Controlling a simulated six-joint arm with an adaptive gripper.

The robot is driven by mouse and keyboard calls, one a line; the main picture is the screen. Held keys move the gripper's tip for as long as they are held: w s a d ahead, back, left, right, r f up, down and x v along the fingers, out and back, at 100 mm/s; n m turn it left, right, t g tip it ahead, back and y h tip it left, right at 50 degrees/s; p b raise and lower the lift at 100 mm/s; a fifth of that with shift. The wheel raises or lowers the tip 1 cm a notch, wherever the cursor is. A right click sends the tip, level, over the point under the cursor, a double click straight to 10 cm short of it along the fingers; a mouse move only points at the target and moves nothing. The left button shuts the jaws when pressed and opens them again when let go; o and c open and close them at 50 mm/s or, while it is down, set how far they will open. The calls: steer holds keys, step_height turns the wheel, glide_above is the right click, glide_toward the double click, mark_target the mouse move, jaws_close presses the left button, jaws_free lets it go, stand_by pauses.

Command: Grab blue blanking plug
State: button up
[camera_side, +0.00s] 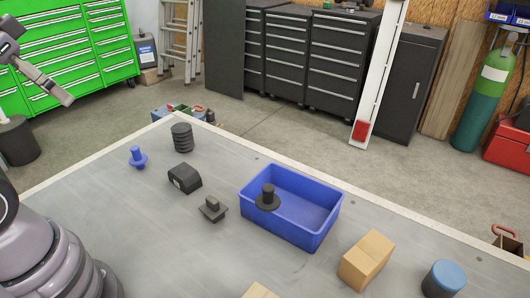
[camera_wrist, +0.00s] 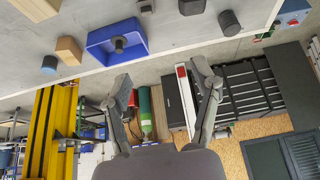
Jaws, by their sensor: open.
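The blue blanking plug (camera_side: 138,157) stands on the grey tabletop at the left in the side view, with its flange low and its stem up. I do not see it in the wrist view. My gripper (camera_wrist: 163,78) is open and empty in the wrist view, its two fingers spread wide. In the side view, part of my arm's end shows at the upper left, raised and well apart from the plug.
A dark ribbed cylinder (camera_side: 182,137), a black block (camera_side: 185,178) and a dark grey plug (camera_side: 212,208) stand near the blue plug. A blue bin (camera_side: 316,228) holds a black flanged plug (camera_side: 268,197). A wooden block (camera_side: 366,260) and blue-topped cylinder (camera_side: 443,279) lie right.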

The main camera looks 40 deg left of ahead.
steer(key=w+a+f+t+y, duration=0.1)
steer(key=w+a+f, duration=0.1)
steer(key=w+a, duration=0.35)
steer(key=w+a+f+y, duration=0.1)
steer(key=w+a+f, duration=0.1)
steer(key=w, duration=0.6)
steer(key=n+t+y, duration=0.1)
steer(key=t, duration=0.3)
glide_above(132, 152)
steer(key=w+d, duration=0.2)
steer(key=d, duration=0.3)
step_height(132, 152, down, 21)
steer(key=s+a+f+n+t, duration=0.1)
steer(key=s+f, duration=0.1)
steer(key=f, duration=0.1)
steer(key=s+a+f+n+t+y, duration=0.1)
steer(key=s+f, duration=0.1)
steer(key=f, duration=0.1)
steer(key=s+f+n+t+y, duration=0.1)
steer(key=s+f, duration=0.2)
steer(key=shift+a+f, duration=0.15)
steer(key=shift+a, duration=0.25)
steer(key=shift+y, duration=0.4)
steer(key=x, duration=0.7)
steer(key=shift+w+f, duration=0.1)
steer(key=shift+w, duration=0.05)
steer(key=shift+n, duration=0.3)
jaws_close()
